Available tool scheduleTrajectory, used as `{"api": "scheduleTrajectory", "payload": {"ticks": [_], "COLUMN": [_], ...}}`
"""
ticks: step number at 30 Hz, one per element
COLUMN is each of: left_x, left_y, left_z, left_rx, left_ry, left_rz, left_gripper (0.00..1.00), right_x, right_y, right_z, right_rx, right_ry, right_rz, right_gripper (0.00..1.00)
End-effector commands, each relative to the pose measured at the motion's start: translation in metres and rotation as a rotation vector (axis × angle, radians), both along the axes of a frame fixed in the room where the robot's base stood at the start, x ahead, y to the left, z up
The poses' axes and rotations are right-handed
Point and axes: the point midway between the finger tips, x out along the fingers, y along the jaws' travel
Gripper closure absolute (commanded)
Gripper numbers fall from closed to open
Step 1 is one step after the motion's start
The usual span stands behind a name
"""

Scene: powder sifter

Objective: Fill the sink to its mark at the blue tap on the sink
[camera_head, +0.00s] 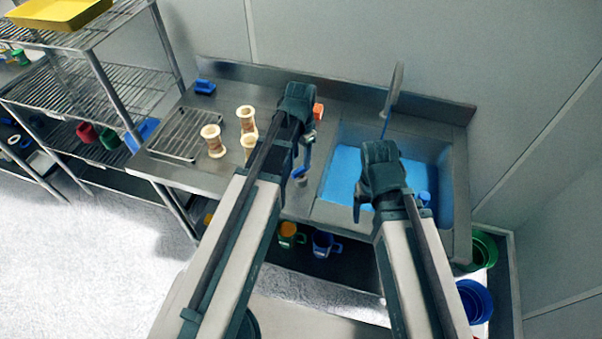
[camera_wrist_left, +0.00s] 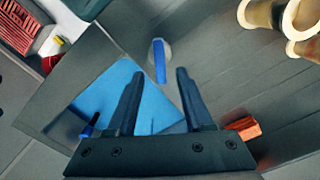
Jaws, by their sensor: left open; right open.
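The sink (camera_head: 342,172) is set in the steel counter on the right, and its inside shows bright blue in the head view and the left wrist view (camera_wrist_left: 113,88). I cannot tell the water level, and I see no mark. A blue tap lever (camera_head: 301,171) on a round base stands at the sink's left side; it shows just beyond my fingertips in the left wrist view (camera_wrist_left: 159,60). A tall grey spout (camera_head: 393,88) rises behind the sink. My left gripper (camera_head: 303,122) is open and empty above the counter. My right gripper (camera_head: 366,200) is open over the sink, hiding part of it.
Several cream spools (camera_head: 212,140) stand on the counter to the left, near a wire rack (camera_head: 180,133). An orange block (camera_head: 318,111) lies beside my left gripper. A blue cylinder (camera_head: 424,198) is at the sink's right. Mugs (camera_head: 322,245) sit below the counter.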

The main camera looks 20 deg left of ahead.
Motion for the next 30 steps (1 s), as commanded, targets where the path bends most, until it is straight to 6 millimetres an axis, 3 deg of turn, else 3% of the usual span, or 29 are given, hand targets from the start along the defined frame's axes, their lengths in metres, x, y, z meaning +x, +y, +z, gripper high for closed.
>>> {"api": "scheduleTrajectory", "payload": {"ticks": [1, 9, 21, 30], "left_x": [0.000, 0.000, 0.000, 0.000], "left_y": [0.000, 0.000, 0.000, 0.000], "left_z": [-0.015, -0.046, -0.049, -0.049], "left_rx": [0.000, 0.000, 0.000, 0.000], "left_ry": [0.000, 0.000, 0.000, 0.000], "left_rz": [0.000, 0.000, 0.000, 0.000], "left_gripper": [0.49, 0.49, 0.49, 1.00], "right_x": [0.000, 0.000, 0.000, 0.000], "right_y": [0.000, 0.000, 0.000, 0.000], "right_z": [-0.015, -0.046, -0.049, -0.049], "right_rx": [0.000, 0.000, 0.000, 0.000], "right_ry": [0.000, 0.000, 0.000, 0.000], "right_rz": [0.000, -0.002, -0.002, -0.002], "right_gripper": [0.24, 0.24, 0.24, 0.24]}}
